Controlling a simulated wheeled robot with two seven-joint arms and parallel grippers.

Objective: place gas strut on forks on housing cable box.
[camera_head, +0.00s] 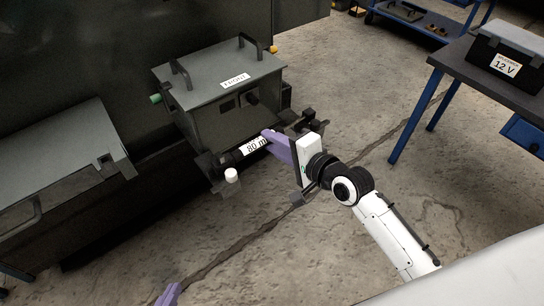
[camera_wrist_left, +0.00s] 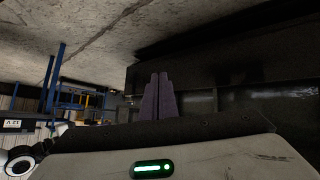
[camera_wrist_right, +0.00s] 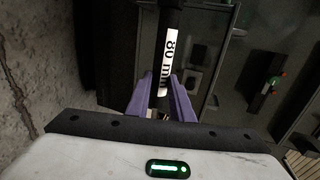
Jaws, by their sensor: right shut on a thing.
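The gas strut (camera_head: 231,156) is a dark rod with a white "80 m…" label, lying across the lower front of the dark grey housing box (camera_head: 215,125). My right gripper (camera_head: 272,141) is shut on the strut; its purple fingers sit on either side of the rod in the right wrist view (camera_wrist_right: 162,95). Dark brackets show near the strut ends, but I cannot tell whether the strut touches any forks. My left gripper (camera_head: 168,295) is at the bottom edge of the head view, away from the box. Its fingers lie together and empty in the left wrist view (camera_wrist_left: 157,98).
A dark cabinet with a handle (camera_head: 60,165) is at the left. A table (camera_head: 480,72) bearing a "12 V" case (camera_head: 508,58) is at the right. Open concrete floor lies between.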

